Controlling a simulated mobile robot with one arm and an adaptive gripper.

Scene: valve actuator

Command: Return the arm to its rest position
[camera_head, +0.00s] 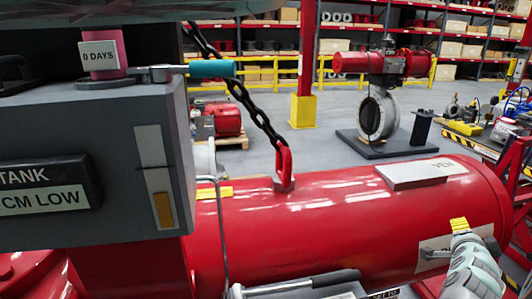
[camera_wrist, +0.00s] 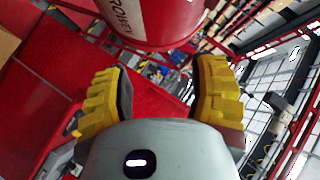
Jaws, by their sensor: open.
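My gripper (camera_wrist: 160,82) shows in the wrist view with its two yellow ribbed fingers spread wide apart. Nothing is between them. In the head view a large red actuator cylinder (camera_head: 340,222) lies across the lower half. A grey ribbed part (camera_head: 474,272), which looks like part of my arm, shows at the lower right in front of the cylinder's end.
A grey control box (camera_head: 95,165) with a teal-handled lever (camera_head: 211,69) fills the left. A black chain (camera_head: 240,92) runs down to a red lifting eye (camera_head: 284,165) on the cylinder. Red railing (camera_head: 518,170) stands at right. Grey floor lies behind, with a valve (camera_head: 378,112) on a stand.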

